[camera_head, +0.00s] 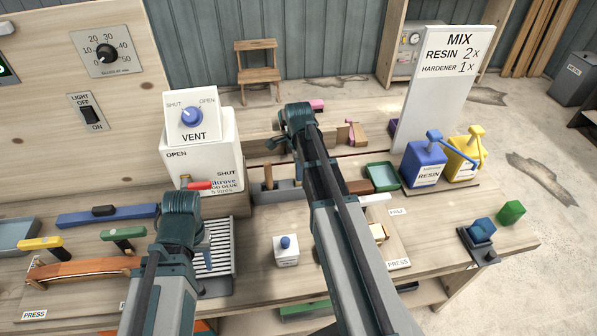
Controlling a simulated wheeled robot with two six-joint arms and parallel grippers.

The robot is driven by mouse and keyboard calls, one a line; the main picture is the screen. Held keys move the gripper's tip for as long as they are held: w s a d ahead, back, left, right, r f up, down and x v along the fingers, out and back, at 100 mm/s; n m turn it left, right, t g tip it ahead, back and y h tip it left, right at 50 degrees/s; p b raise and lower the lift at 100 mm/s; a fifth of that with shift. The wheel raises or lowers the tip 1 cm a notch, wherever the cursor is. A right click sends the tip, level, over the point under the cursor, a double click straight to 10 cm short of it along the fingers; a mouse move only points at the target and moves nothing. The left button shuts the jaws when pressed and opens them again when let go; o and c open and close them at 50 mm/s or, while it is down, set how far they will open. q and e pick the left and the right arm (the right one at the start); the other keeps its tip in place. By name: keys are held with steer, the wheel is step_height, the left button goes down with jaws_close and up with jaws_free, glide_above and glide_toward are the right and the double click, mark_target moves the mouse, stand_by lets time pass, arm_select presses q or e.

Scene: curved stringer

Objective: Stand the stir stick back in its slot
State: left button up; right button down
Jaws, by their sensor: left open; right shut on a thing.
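My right arm reaches forward over the middle of the bench. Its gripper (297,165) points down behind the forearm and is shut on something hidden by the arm. My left gripper (203,238) is open, mostly hidden behind its wrist, near a white ribbed rack (220,250). A short wooden handle (267,176) stands upright in a dark holder left of my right gripper; I cannot tell whether it is the stir stick. I cannot make out the stick's slot for certain.
A blue resin can (424,166) and yellow can (464,155) stand at right, near the tall mix sign (440,90). A green tray (382,176) lies right of my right arm.

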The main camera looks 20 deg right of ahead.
arm_select(q)
steer(key=shift+f+b, duration=0.7)
steer(key=shift+f, duration=0.1)
arm_select(e)
steer(key=shift+f, duration=0.8)
steer(key=c, duration=0.8)
jaws_free()
steer(key=shift+o, duration=0.2)
steer(key=o, duration=0.5)
steer(key=shift+r, duration=0.1)
step_height(320, 180, up, 9)
steer(key=p, duration=0.9)
arm_select(q)
step_height(320, 180, up, 9)
